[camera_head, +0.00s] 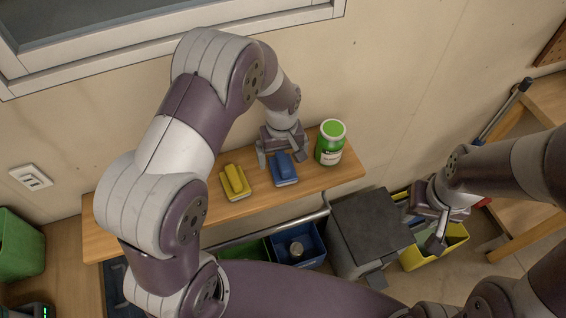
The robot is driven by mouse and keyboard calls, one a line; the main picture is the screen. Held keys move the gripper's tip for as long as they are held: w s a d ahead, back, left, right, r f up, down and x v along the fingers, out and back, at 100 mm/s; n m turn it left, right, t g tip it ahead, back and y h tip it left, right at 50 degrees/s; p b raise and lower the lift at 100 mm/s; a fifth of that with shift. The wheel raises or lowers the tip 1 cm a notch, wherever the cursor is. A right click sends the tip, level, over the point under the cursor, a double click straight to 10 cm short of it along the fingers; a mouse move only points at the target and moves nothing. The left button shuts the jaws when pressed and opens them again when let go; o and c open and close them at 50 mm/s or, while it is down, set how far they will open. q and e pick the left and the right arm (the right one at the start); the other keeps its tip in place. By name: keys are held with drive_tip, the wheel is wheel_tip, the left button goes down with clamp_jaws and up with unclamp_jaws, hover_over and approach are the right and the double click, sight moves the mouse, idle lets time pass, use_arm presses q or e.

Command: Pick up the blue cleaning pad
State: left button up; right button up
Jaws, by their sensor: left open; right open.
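The blue cleaning pad (284,171) lies on the wooden shelf (225,208), between a yellow pad (235,182) and a green jar. My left gripper (281,160) is open, right at the blue pad, with one finger to its left and one at its upper right. The fingers hide part of the pad's far end. I cannot tell whether they touch it. My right gripper (422,232) is open and empty, low at the right above the yellow bin.
The green jar (331,143) with a white label stands close to the right of my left gripper. Below the shelf are a metal rail, a blue bin (299,244), a dark-topped box (368,228) and a yellow bin (436,250). The wall is close behind the shelf.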

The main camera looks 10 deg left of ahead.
sight(282, 159)
use_arm(q)
wheel_tip(282, 159, down, 3)
drive_tip(key=shift+w+r+p, duration=0.1)
drive_tip(key=shift+w+p, duration=0.05)
drive_tip(key=shift+p, duration=0.3)
drive_tip(key=shift+f, duration=0.35)
drive_tip(key=shift+s, duration=0.3)
drive_tip(key=shift+w, duration=0.15)
drive_tip(key=c, duration=1.2)
drive_tip(key=shift+o, duration=0.2)
use_arm(e)
drive_tip(key=shift+s+r, duration=0.1)
drive_tip(key=shift+r, duration=0.7)
